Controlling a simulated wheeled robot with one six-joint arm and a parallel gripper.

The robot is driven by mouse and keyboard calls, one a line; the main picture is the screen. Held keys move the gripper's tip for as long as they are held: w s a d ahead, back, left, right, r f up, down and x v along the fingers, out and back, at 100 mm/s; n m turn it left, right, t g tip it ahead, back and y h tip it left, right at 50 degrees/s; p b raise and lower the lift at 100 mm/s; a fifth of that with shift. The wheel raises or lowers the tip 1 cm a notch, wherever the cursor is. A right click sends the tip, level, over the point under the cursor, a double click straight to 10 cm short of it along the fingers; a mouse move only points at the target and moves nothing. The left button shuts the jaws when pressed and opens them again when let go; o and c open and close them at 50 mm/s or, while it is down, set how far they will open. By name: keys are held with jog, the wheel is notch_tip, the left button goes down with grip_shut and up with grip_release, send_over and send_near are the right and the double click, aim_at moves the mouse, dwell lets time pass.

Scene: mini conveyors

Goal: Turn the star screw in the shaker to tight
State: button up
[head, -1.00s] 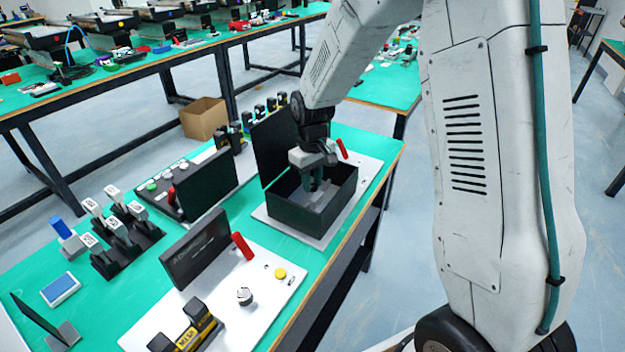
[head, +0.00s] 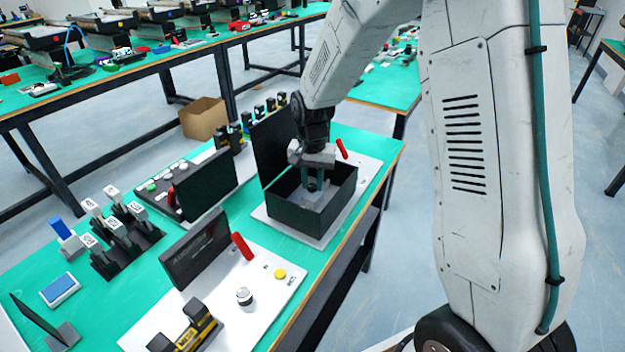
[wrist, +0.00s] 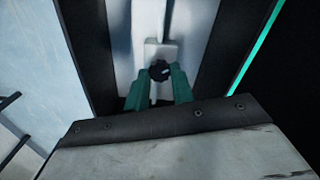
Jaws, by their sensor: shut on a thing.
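The shaker is a black open-topped box (head: 288,215) on a white base plate, with its dark lid panel (head: 274,141) standing up behind it. My gripper (head: 312,184) reaches down into the box from above. In the wrist view a dark knobbed star screw (wrist: 160,71) sits on a pale block inside the box. The two green fingers of my gripper (wrist: 160,84) are on either side of the screw and shut on it. The screw's lower part is hidden, and its tightness cannot be told.
A red lever (head: 341,148) stands at the box's far right. To the left is a white panel with another red lever (head: 242,246), a round knob (head: 244,296) and a yellow button (head: 280,273). Black stands with white tags (head: 115,238) stand further left.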

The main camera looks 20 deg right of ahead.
aim_at(312, 185)
jog(key=shift+m, duration=2.2)
jog(key=o, duration=1)
jog(key=shift+r, duration=0.1)
notch_tip(312, 185, up, 8)
jog(key=shift+f, duration=0.15)
